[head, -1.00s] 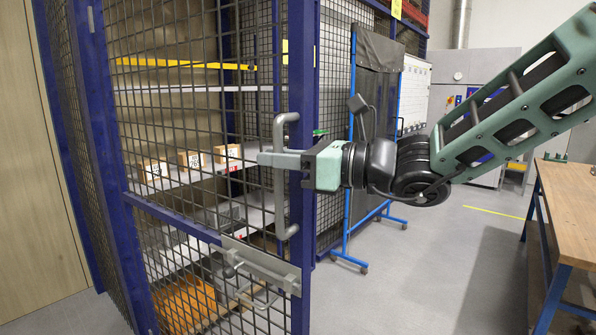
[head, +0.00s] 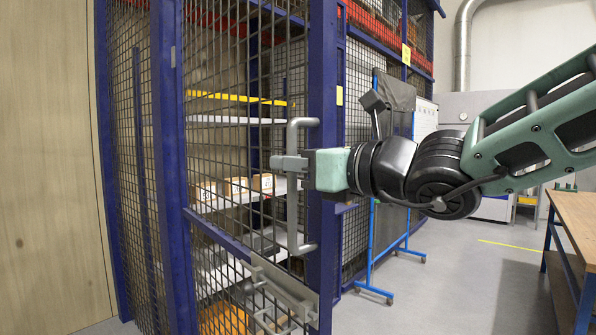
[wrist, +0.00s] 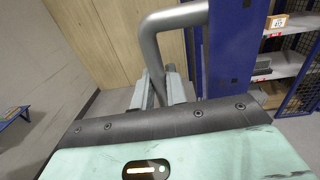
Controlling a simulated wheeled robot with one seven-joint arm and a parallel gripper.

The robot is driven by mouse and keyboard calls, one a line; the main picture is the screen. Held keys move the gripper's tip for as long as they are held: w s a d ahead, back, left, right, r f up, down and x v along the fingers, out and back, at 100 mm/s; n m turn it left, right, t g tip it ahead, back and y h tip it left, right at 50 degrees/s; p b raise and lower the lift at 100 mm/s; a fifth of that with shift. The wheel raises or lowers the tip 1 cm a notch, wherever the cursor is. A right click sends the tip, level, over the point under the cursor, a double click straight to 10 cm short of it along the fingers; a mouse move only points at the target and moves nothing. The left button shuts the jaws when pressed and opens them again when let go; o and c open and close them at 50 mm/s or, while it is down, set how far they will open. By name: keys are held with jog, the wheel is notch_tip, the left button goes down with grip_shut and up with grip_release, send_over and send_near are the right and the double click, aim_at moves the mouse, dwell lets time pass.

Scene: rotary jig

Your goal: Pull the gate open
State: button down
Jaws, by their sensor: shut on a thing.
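The gate (head: 234,223) is a blue-framed mesh door, and its blue post (head: 322,120) stands beside my gripper. A grey vertical pull handle (head: 292,215) is fixed on the gate's right side. My gripper (head: 290,163) is shut on this handle at about its middle. In the wrist view the handle (wrist: 172,20) bends down between the two fingers of my gripper (wrist: 160,92), with the blue post (wrist: 228,45) to its right. A grey latch with a bar (head: 280,285) sits lower on the gate. A narrow view of the gate's edge hides whether it stands ajar.
Shelves with several cardboard boxes (head: 235,188) stand behind the mesh. A wooden-topped workbench (head: 577,215) is at the right. A blue-framed stand (head: 378,240) is behind my arm. The grey floor (head: 450,280) between them is clear.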

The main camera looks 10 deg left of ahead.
jog(key=shift+a+r, duration=0.15)
jog(key=c, duration=1.5)
grip_release()
jog(key=v, duration=1.7)
jog(key=shift+s, duration=0.2)
